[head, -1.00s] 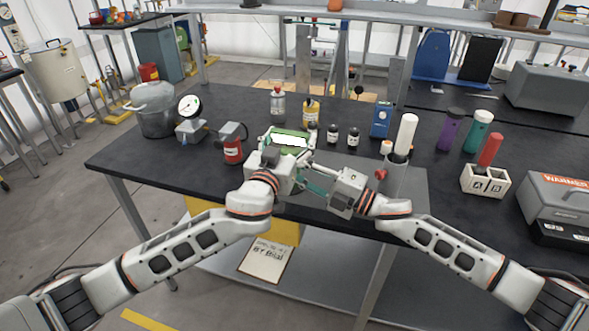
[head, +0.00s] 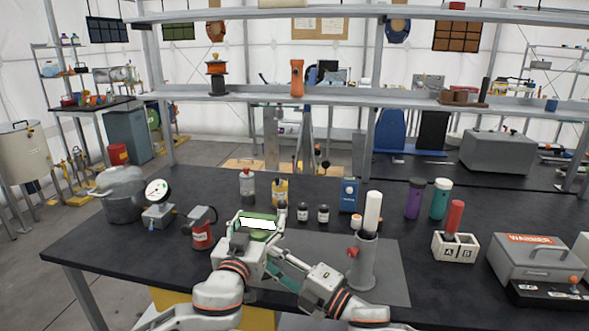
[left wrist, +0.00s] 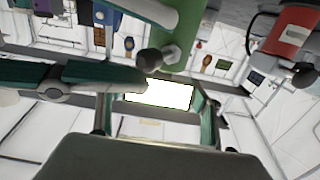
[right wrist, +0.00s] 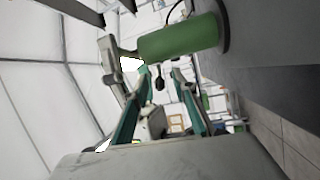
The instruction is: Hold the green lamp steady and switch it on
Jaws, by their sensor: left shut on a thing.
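The green lamp (head: 258,223) is near the front of the bench, with a bright white panel facing up toward me in the head view. My left gripper (head: 252,242) is shut on it. The green body of the lamp (right wrist: 180,38) shows as a cylinder in the right wrist view. In the left wrist view a dark round knob (left wrist: 148,61) and a green surface (left wrist: 184,38) show close up. My right gripper (right wrist: 161,75) is open, its teal fingers apart just below the lamp's body. Whether it touches the lamp is hidden.
A red can (head: 202,236) stands left of the lamp, with a pot (head: 119,198) and gauge (head: 157,191) beyond. Small dark jars (head: 323,213) stand behind. A grey cylinder (head: 363,262) with a red knob stands to the right, near a white A/B block (head: 455,249).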

